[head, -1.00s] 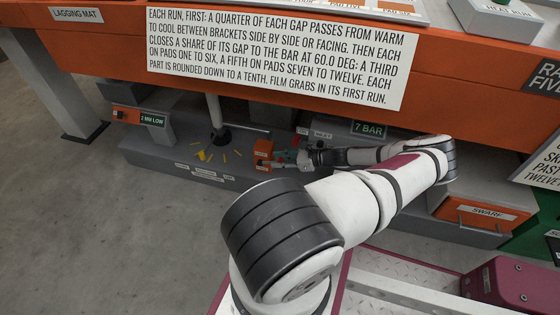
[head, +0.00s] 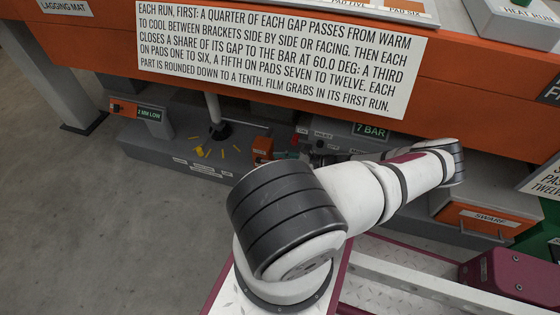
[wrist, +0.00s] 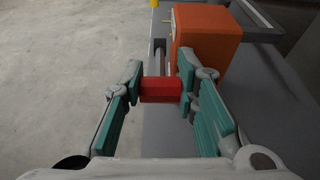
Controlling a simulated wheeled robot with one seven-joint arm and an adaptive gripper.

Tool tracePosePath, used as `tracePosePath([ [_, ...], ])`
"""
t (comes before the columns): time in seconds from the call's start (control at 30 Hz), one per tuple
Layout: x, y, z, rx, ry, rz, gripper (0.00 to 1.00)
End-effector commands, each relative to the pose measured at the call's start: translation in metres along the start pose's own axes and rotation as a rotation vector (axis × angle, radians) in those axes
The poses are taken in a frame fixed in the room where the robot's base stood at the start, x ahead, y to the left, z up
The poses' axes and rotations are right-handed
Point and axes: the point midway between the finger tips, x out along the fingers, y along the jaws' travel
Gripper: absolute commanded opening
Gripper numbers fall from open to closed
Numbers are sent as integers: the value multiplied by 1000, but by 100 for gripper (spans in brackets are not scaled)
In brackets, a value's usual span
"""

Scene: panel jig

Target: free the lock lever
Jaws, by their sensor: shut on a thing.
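My gripper (wrist: 161,82) is shut on a red block-shaped grip (wrist: 160,91) in the wrist view, with one teal-padded finger on each side. I take it to be the lock lever; a slim bar shows just behind it. An orange housing (wrist: 206,36) stands close behind the right finger. In the head view the orange housing (head: 262,148) is on the low grey unit, left of my gripper (head: 289,155).
A post (head: 215,112) stands on the low unit, with yellow pieces (head: 201,152) scattered around its foot. A "7 BAR" display (head: 369,129) is behind my arm. The orange beam (head: 470,105) overhangs the unit. Open floor (head: 90,220) lies to the left.

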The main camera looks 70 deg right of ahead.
Motion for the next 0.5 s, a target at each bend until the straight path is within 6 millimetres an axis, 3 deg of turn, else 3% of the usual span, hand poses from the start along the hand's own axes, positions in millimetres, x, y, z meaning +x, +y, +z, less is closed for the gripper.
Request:
tracePosePath([
  [0.23,-3,0,-5,1,12,-4,0],
  [0.27,-3,0,-5,1,12,-5,29],
  [0.33,-2,0,-5,1,11,-4,45],
  [0.5,-2,0,-3,1,6,-3,48],
])
